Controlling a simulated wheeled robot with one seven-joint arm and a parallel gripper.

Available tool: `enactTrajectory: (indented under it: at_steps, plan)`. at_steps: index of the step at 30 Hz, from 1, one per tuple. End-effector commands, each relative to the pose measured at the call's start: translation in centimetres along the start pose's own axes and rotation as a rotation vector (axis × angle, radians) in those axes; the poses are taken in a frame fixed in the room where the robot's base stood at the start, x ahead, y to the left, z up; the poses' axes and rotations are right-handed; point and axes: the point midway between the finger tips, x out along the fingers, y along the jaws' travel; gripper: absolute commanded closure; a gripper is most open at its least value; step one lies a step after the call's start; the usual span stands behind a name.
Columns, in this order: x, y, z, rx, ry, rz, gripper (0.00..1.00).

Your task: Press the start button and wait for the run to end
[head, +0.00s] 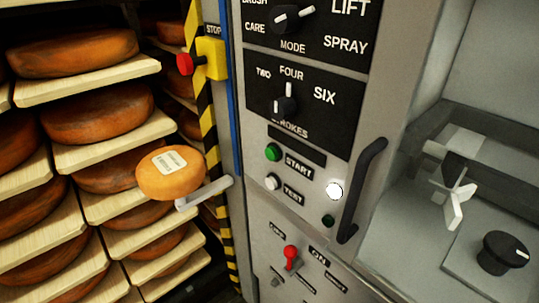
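The green start button (272,152) is on the front of the grey control panel (253,75), left of the START label (299,166). Nothing touches or covers it. Below it is a white button (271,182) labelled TEST. A round white lamp (334,191) to the right looks brightly lit, and a dark green lamp (328,221) below it looks unlit. The strokes knob (284,104) points up at FOUR. The mode knob (290,18) has its white pointer lying nearly level. My gripper does not show in the head view.
A red stop button (185,64) sits on a yellow box at left. A black handle (362,190) stands out from the panel. A red-tipped switch (290,253) is below. Shelves of cheese wheels (98,115) fill the left; a labelled cheese (170,172) is beside a grey bar (204,193).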

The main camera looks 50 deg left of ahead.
Motion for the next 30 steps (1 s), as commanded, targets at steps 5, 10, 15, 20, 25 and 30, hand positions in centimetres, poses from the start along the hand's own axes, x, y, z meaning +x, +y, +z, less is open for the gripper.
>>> enactTrajectory:
  at_steps: [5,10,15,20,25,30]
  plan:
    - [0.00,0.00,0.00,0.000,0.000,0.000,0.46]
    - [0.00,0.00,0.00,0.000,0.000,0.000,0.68]
    - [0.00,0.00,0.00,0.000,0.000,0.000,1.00]
    - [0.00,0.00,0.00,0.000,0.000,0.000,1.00]
    - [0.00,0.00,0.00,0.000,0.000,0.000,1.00]
    - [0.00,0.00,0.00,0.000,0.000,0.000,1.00]
